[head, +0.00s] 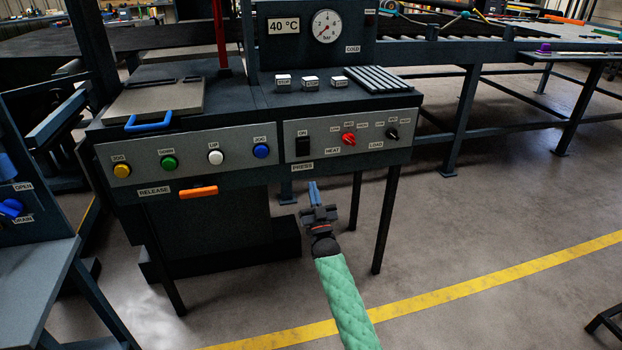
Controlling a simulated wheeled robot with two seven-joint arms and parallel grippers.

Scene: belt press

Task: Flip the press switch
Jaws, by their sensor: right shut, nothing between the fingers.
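The press switch (303,147) is a black rocker on the grey front panel of the press. An "ON" label is above it and a "PRESS" label below it. I cannot tell its position for sure. My right gripper (314,190) is shut and empty. In the head view it shows below the panel, under the switch and slightly to its right, apart from the switch. Its green-sleeved arm comes up from the bottom. My left gripper is not in view.
Beside the switch are a red heat knob (348,139) and a black load knob (392,134). Yellow, green, white and blue buttons (261,151) line the left panel, above an orange release handle (198,192). A gauge (327,27) stands above. Open floor lies to the right.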

